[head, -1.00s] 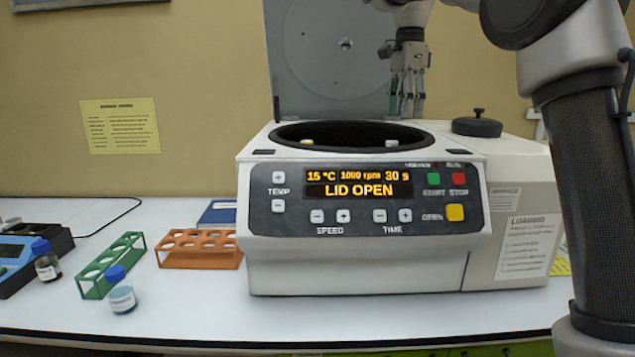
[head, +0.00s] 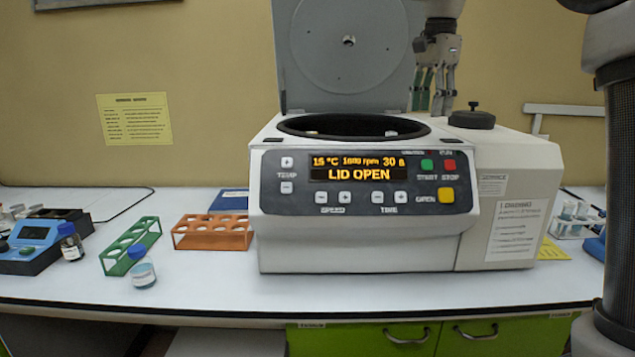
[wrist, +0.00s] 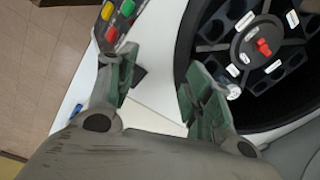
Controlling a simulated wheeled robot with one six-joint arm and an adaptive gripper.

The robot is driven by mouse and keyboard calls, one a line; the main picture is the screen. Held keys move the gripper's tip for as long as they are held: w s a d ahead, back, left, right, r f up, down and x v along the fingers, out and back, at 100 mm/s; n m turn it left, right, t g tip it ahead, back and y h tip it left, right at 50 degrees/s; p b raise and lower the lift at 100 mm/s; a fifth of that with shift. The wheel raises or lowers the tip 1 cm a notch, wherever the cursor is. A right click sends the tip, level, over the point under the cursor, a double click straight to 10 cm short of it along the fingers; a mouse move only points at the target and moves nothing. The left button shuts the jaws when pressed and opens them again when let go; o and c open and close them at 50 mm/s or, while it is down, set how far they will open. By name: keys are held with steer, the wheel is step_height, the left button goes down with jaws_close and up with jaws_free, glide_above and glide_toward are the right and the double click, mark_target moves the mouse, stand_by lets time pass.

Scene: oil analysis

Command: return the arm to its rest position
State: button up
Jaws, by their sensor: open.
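A lidded knob (head: 472,117) stands on the centrifuge's right side. An orange rack (head: 212,233), a green rack (head: 130,245) and two blue-capped bottles (head: 142,270) (head: 70,243) stand to the left. A vial holder (head: 574,220) is at the right.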

steer(key=s+d+f+n+t, duration=0.1)
steer(key=s+d+f+n, duration=0.25)
steer(key=s, duration=0.55)
steer(key=s+d+f+n+t, duration=0.1)
steer(key=s+d+f+n, duration=0.3)
steer(key=s, duration=0.5)
steer(key=s+d+f+n+t, duration=0.1)
steer(key=s+d+f+n, duration=0.1)
steer(key=s+f, duration=0.3)
steer(key=s+d+f+n, duration=0.2)
steer(key=s+f+n, duration=0.2)
steer(key=s+f, duration=0.1)
steer(key=shift+s+t, duration=0.4)
steer(key=shift+s, duration=0.45)
